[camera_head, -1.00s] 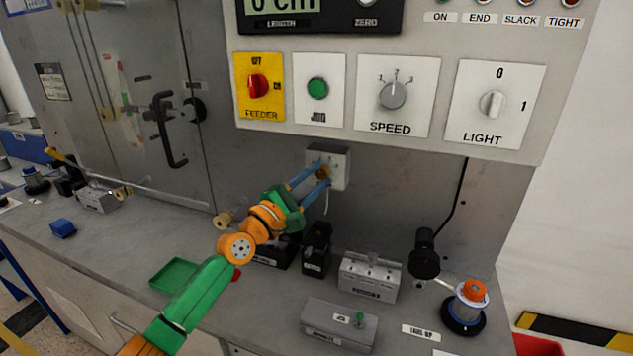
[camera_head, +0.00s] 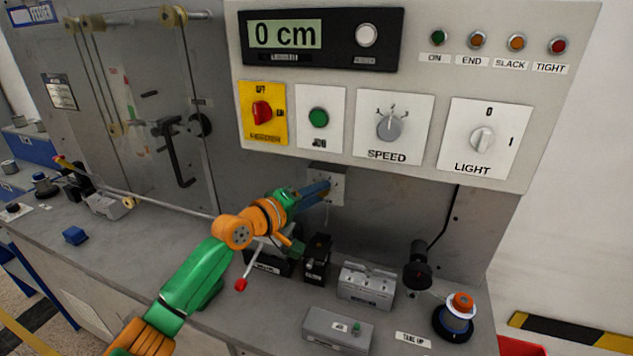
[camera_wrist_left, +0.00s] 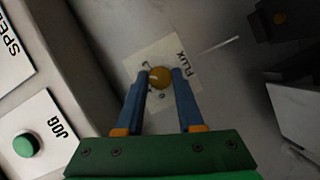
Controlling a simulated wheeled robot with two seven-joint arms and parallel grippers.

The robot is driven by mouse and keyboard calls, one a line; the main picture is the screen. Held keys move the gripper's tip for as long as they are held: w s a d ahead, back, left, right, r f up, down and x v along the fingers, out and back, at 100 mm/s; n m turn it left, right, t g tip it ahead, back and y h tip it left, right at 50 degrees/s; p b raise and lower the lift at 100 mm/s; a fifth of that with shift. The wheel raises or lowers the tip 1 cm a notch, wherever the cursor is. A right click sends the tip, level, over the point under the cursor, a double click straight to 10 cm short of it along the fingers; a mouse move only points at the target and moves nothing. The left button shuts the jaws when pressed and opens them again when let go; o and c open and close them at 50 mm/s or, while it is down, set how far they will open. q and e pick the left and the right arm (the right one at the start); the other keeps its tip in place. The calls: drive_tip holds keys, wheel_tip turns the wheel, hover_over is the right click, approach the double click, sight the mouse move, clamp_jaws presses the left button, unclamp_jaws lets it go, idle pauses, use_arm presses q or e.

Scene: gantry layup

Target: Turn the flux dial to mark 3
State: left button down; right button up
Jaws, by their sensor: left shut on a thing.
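The flux dial is a small brass-yellow round knob (camera_wrist_left: 160,77) on a pale plate labelled FLUX (camera_wrist_left: 183,61) in the left wrist view. My left gripper (camera_wrist_left: 161,76) has its two blue fingers on either side of the knob, shut on it. Small marks show on the plate, but I cannot read the dial's setting. In the head view the flux plate (camera_head: 335,180) sits on the wall below the control panel, and my left gripper (camera_head: 326,188) reaches it, hiding the knob. My right gripper is not in view.
The control panel (camera_head: 350,170) overhangs above the gripper, with the speed knob (camera_head: 389,126) and green jog button (camera_head: 319,118). Below, a grey switch box (camera_head: 367,284), a black block (camera_head: 317,258) and an orange-topped spool (camera_head: 461,303) stand on the bench.

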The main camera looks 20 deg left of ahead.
use_arm(q)
drive_tip(key=shift+d+r+m+g+y+p, duration=0.2)
drive_tip(key=shift+m+y+p, duration=0.45)
drive_tip(key=shift+m+p, duration=1)
drive_tip(key=shift+a+r+m+g+y+p, duration=0.25)
drive_tip(key=shift+m+y+p, duration=0.5)
drive_tip(key=shift+p, duration=1.55)
drive_tip(key=shift+f, duration=0.1)
drive_tip(key=c, duration=0.5)
unclamp_jaws()
drive_tip(key=shift+w+f, duration=0.1)
drive_tip(key=shift+f, duration=0.05)
drive_tip(key=b+v, duration=0.1)
drive_tip(key=v, duration=0.6)
